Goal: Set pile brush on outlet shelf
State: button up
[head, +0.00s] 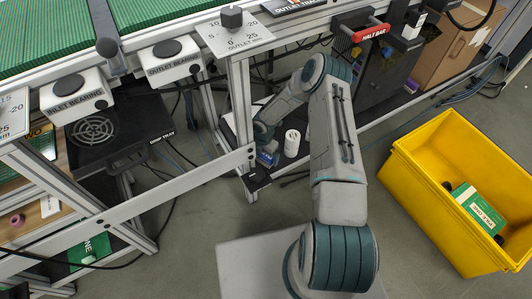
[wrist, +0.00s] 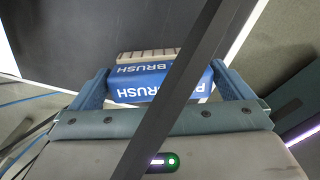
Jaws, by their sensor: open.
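The pile brush (wrist: 138,86) has a blue body with white lettering and a pale bristle edge. In the wrist view it lies between the two blue fingers of my gripper (wrist: 160,78), which is open. I cannot tell whether either finger touches it. A dark diagonal bar hides part of the brush. In the head view my gripper (head: 266,150) is low under the conveyor frame, with a little of the blue brush (head: 268,159) showing. A dark flat surface (wrist: 70,40) lies behind the brush. No label marks the outlet shelf, so I cannot single it out.
A white cylinder (head: 292,143) stands just right of my gripper. A metal frame post (head: 240,110) and a long rail (head: 135,198) are close on the left. A yellow crate (head: 425,195) holding a green box stands at right. Grey floor is open between.

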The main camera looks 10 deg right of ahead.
notch_tip(320, 180, up, 12)
jog(key=p, duration=0.4)
jog(key=shift+r, duration=0.1)
